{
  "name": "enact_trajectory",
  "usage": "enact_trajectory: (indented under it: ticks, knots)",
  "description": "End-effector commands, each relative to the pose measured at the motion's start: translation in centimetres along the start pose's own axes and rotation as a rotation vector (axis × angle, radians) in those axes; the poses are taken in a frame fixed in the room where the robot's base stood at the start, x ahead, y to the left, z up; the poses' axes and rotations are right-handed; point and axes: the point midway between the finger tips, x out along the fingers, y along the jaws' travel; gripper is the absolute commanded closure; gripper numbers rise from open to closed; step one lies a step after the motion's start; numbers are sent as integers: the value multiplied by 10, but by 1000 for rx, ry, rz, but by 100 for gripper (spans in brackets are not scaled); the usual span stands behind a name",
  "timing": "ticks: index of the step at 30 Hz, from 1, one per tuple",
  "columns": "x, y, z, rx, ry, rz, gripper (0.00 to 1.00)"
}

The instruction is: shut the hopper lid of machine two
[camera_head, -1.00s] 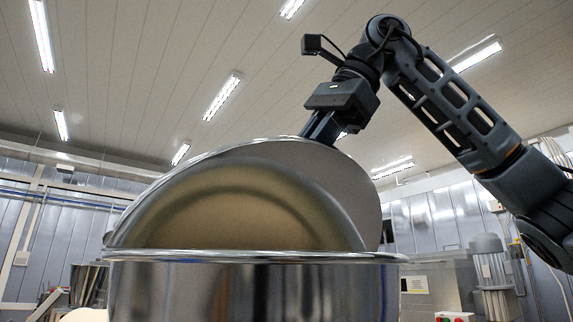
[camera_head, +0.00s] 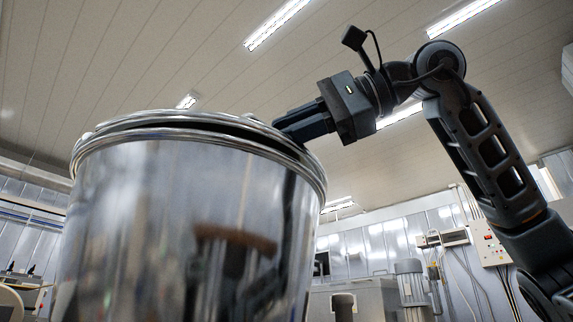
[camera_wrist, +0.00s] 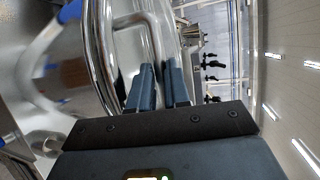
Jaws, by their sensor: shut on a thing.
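The hopper (camera_head: 170,210) is a large shiny steel drum filling the left of the head view. Its round lid (camera_head: 140,121) lies low and almost level over the rim. A narrow dark gap shows between lid and rim, wider toward the right. My gripper (camera_head: 279,126) is at the right edge of the lid. In the wrist view, my gripper's two fingers (camera_wrist: 160,88) are close together around the bent metal handle (camera_wrist: 150,28), shut on it. The curved steel rim (camera_wrist: 96,45) runs just left of the fingers. The inside of the hopper is hidden.
A grey machine with a motor (camera_head: 409,282) stands behind at the lower right. A control box (camera_head: 491,243) is on the back wall. The space above the lid is clear up to the ceiling.

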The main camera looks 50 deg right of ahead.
Motion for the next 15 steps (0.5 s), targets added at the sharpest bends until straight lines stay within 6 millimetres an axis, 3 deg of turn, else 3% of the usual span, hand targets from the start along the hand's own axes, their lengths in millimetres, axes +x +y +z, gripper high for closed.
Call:
enact_trajectory:
  ticks: [3, 15]
  knots:
    - [0, 10, 0, -14, -1, -35, 100]
    - [-1, 13, 0, -31, -1, -71, 100]
